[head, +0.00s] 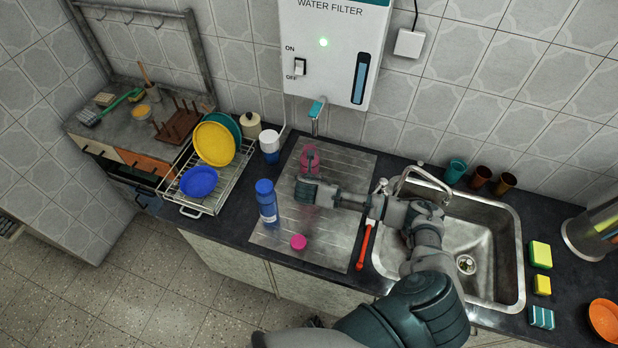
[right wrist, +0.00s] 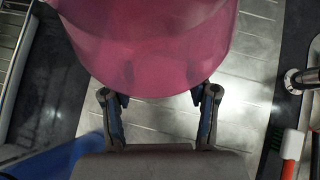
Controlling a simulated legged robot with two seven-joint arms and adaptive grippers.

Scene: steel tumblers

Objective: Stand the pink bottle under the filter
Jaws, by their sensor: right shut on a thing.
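The pink bottle (head: 310,157) is near the back of the steel drainboard (head: 335,225), below the filter's spout (head: 317,108). It looks roughly upright, and its lower part is hidden behind my right gripper (head: 308,186). The water filter (head: 335,45) hangs on the tiled wall with a green light lit. In the right wrist view the pink bottle (right wrist: 150,45) fills the top, with the right gripper's fingers (right wrist: 160,98) on either side, shut on it. I cannot tell whether its base touches the drainboard. My left gripper is not in view.
A blue bottle (head: 267,204) and a pink cap (head: 298,242) are on the drainboard's left and front. A dish rack (head: 207,188) with plates stands left. A red-handled brush (head: 364,247) lies beside the sink (head: 490,255), right. A white-and-blue tumbler (head: 270,146) stands back left.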

